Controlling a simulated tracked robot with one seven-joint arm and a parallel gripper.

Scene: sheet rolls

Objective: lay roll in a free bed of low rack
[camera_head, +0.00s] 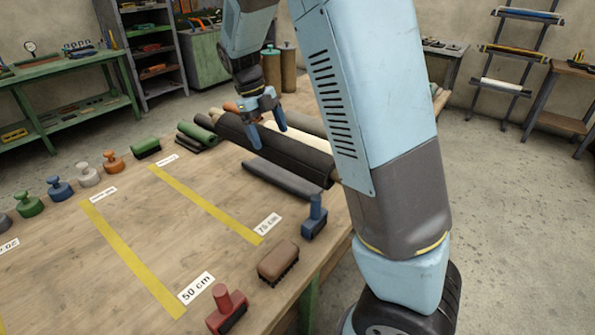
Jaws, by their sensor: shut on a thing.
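My gripper (268,136) is blue and points down at the far part of the wooden bench. Its fingers are closed around a thick black roll (300,160), one finger on each side. The roll lies slanted from back left to front right, low over the bench top. A cream roll (294,142) shows just behind it, and other dark rolls lie close by. A thinner dark grey roll (282,179) lies in front of it on the bench. The beds of the low rack cannot be made out; the rolls and my arm cover that area.
Yellow strips marked 50 cm (130,255) and 75 cm (205,203) cross the bench. A blue handled block (314,220), a brown brush (278,263) and a red handled block (227,310) stand along the near edge. A stepped rack (501,86) holding rolls stands at the far right wall.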

